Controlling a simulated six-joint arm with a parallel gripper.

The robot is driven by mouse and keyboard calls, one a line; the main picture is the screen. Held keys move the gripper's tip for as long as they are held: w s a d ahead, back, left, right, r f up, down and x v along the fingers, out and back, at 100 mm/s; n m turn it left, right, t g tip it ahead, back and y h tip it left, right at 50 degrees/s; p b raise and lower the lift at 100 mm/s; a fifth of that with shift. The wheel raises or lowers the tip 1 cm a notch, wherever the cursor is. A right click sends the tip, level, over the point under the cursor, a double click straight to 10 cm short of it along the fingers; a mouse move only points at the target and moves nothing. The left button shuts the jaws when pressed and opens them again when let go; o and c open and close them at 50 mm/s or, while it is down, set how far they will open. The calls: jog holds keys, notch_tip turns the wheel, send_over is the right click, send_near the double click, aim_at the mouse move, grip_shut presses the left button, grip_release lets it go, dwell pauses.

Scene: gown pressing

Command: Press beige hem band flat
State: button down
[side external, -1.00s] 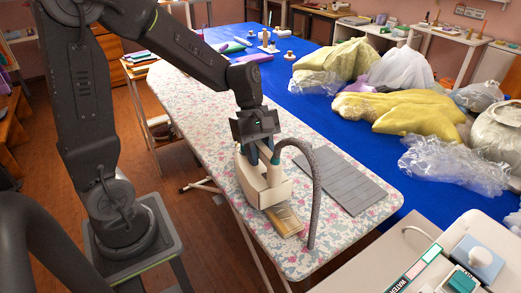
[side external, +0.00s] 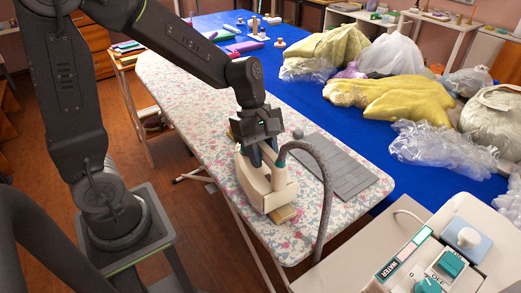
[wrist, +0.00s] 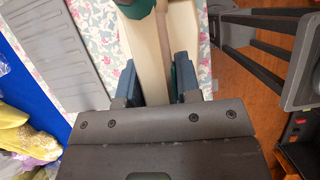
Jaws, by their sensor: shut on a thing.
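A cream iron (side external: 262,186) stands upright on the floral ironing board, with a grey hose arching from its right side. My gripper (side external: 262,152) points down and is shut on the iron's handle. In the wrist view the gripper's blue-grey fingers (wrist: 157,82) flank the cream handle (wrist: 149,52). The beige hem band (side external: 283,214) shows only as a small tan patch at the near edge of the iron. The iron hides the rest of it, and I cannot tell whether the sole touches it.
The floral board (side external: 187,105) is mostly clear behind the iron. A grey ribbed mat (side external: 337,165) lies to the right. The grey hose (side external: 325,190) hangs close by. A white unit (side external: 440,255) with teal controls stands at front right. Bagged garments (side external: 390,95) lie on the blue table.

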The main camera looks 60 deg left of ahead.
aim_at(271, 155)
jog(key=shift+s+d, duration=0.15)
jog(key=shift+d, duration=2.35)
jog(key=shift+s+d+f, duration=0.1)
jog(key=shift+s+d, duration=0.05)
jog(key=shift+d, duration=0.95)
jog(key=shift+s+d+f, duration=0.1)
jog(key=shift+d, duration=1)
jog(key=shift+a, duration=0.1)
jog(key=shift+w+a, duration=0.15)
jog(key=shift+a, duration=2.35)
jog(key=shift+a+r, duration=0.1)
jog(key=shift+w+a+r, duration=0.1)
jog(key=shift+w+a, duration=0.05)
jog(key=shift+a, duration=1.05)
jog(key=shift+w+a, duration=0.15)
jog(key=shift+a, duration=1)
